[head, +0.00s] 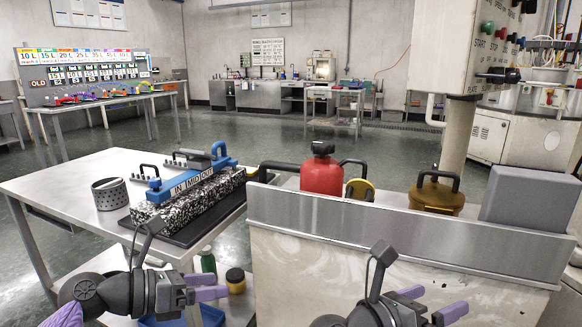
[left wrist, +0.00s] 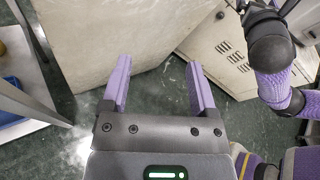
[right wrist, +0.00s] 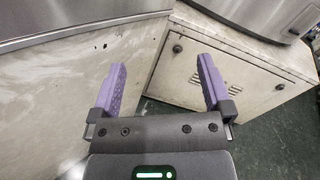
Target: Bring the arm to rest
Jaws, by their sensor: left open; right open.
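My left gripper (head: 211,286) is in the lower left of the head view, in front of the steel table and left of the machine's pale front panel. Its two purple fingers stand apart with nothing between them in the left wrist view (left wrist: 158,85). My right gripper (head: 431,303) is at the bottom right of the head view, in front of the same pale panel. Its fingers are apart and empty in the right wrist view (right wrist: 163,88). Neither gripper holds anything. Most of both arms is out of the head view.
A steel table (head: 60,187) at left bears a speckled block (head: 190,198) and a perforated can (head: 109,194). A steel splash edge (head: 400,237) tops the pale panel (head: 310,275); behind it are a red can (head: 321,175) and a brown pot (head: 436,197). Open floor lies beyond.

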